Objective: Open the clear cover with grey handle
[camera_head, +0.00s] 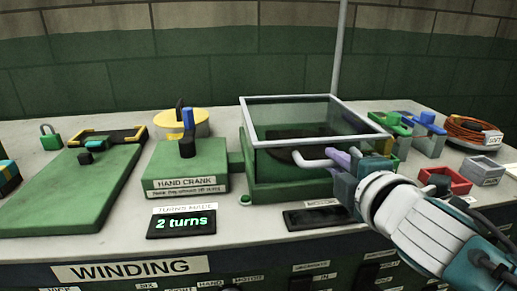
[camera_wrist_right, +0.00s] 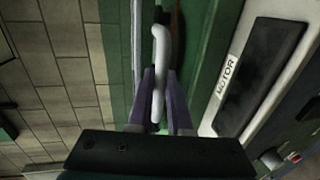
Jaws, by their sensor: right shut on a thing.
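The clear cover (camera_head: 300,115) is a see-through box with a grey frame, and it sits over a green base (camera_head: 285,185) in the middle of the table. Its grey handle (camera_head: 310,162) sticks out at the front; it also shows in the right wrist view (camera_wrist_right: 160,50). My right gripper (camera_head: 345,160) comes in from the right and is shut on the handle. In the right wrist view its purple fingers (camera_wrist_right: 159,92) stand on both sides of the handle. A dark thing under the cover is hard to make out. My left gripper is not in view.
The green hand crank box (camera_head: 187,165) stands just left, behind a "2 turns" display (camera_head: 181,224). A dark motor panel (camera_head: 318,217) lies in front of the cover. A red bin (camera_head: 445,178), a grey bin (camera_head: 482,172) and an orange coil (camera_head: 470,130) stand at right.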

